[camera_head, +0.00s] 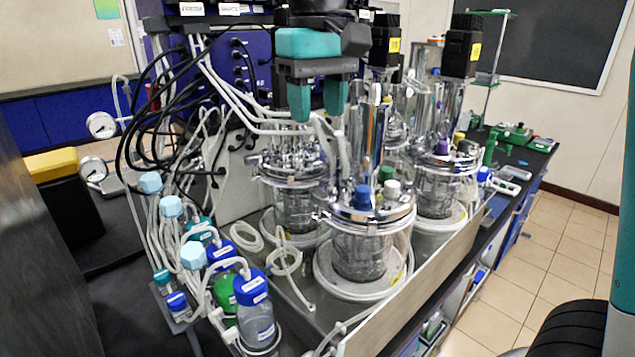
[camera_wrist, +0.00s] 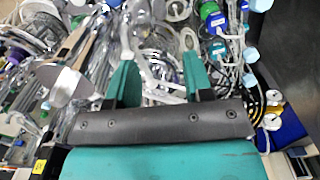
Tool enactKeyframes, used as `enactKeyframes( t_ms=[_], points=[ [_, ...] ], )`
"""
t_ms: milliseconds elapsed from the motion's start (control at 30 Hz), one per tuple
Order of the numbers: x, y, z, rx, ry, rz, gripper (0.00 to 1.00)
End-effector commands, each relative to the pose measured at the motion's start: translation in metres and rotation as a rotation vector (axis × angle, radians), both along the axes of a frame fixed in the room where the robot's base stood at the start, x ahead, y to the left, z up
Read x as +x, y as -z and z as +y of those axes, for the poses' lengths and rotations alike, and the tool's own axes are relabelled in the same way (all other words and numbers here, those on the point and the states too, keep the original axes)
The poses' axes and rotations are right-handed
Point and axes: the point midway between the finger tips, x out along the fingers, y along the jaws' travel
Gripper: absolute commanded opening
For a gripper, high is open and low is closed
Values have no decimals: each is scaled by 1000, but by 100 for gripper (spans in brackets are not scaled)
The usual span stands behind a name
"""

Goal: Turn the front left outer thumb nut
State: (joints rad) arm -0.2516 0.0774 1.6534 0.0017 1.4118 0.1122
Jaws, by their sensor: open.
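My gripper (camera_head: 318,108) is open, its teal fingers pointing down above the left part of the bioreactor stand. It also shows in the wrist view (camera_wrist: 158,68), with nothing held between the fingers. Small fittings crowd both lid rims; I cannot tell which one is the front left outer thumb nut.
Bottles with blue caps (camera_head: 258,322) and looping tubes stand at the front left. Another vessel (camera_head: 436,198) stands to the right. Black motors (camera_head: 461,50) and tall metal tubes rise behind. Two pressure gauges (camera_head: 101,125) are at the left. Open floor (camera_head: 560,265) lies to the right.

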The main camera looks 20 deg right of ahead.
Motion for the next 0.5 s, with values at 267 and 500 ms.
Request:
enactKeyframes(
  t_ms=[267, 500],
  points=[
    [-1, 64, 0, -2, -2, 6, 47],
    [-1, 109, 0, -1, -2, 4, 47]
  ],
)
